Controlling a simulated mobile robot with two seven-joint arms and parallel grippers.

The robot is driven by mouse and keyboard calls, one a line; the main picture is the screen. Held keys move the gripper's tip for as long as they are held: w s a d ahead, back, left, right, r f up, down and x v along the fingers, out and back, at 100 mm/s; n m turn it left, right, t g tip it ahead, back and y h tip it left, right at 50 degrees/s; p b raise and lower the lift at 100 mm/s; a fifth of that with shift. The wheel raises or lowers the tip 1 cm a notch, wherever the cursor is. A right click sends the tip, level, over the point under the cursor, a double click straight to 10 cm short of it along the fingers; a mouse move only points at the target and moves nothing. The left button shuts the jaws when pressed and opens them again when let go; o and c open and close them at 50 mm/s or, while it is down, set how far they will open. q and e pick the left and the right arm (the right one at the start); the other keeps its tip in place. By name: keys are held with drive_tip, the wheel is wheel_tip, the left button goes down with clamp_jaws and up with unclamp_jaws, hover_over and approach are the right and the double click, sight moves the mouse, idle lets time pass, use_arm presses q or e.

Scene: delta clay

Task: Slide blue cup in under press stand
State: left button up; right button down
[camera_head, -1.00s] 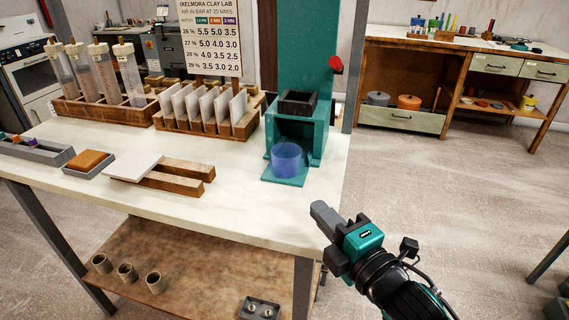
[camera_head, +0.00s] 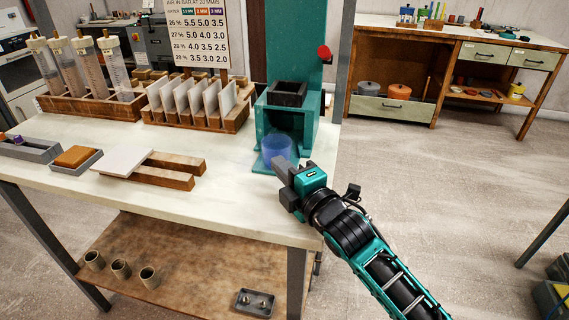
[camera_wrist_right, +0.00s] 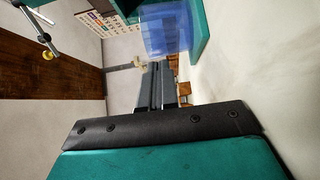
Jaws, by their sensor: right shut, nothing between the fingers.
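The see-through blue cup (camera_head: 277,149) stands upright on the base plate of the teal press stand (camera_head: 309,132), at the front of its opening and under the dark block. In the right wrist view the blue cup (camera_wrist_right: 167,28) is at the top, beside the teal stand (camera_wrist_right: 204,22). My right gripper (camera_head: 277,163) is shut and empty, its fingertips at the cup's near right side and overlapping its lower edge in the head view. I cannot tell whether they touch. The closed fingers also show in the right wrist view (camera_wrist_right: 158,75). My left gripper is not in view.
A white tile (camera_head: 122,161) lies on wooden bars left of the stand. A wooden rack of upright white plates (camera_head: 200,122) stands behind them. An orange block (camera_head: 75,156) sits in a grey tray at left. The bench front between bars and gripper is clear.

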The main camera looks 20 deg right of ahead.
drive_tip(key=shift+w+d, duration=0.4)
drive_tip(key=shift+w, duration=0.15)
drive_tip(key=w+d, duration=0.1)
drive_tip(key=w, duration=0.1)
drive_tip(key=w+d, duration=0.4)
drive_tip(key=w, duration=0.1)
drive_tip(key=shift+w+r+p, duration=0.1)
drive_tip(key=shift+r+p, duration=0.05)
drive_tip(key=shift+p, duration=0.15)
drive_tip(key=shift+w+d+f, duration=0.15)
drive_tip(key=shift+w+d, duration=0.2)
drive_tip(key=shift+w, duration=0.2)
drive_tip(key=shift+w+d+f, duration=0.1)
drive_tip(key=shift+w+d, duration=0.2)
drive_tip(key=shift+w, duration=0.2)
drive_tip(key=shift+w+d, duration=0.15)
drive_tip(key=shift+w, duration=0.05)
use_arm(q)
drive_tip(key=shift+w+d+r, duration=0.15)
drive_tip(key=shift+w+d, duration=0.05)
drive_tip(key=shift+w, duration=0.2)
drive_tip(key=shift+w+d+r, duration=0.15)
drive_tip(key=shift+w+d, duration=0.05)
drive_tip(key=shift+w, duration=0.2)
use_arm(e)
drive_tip(key=shift+s+r, duration=0.1)
drive_tip(key=shift+r, duration=0.05)
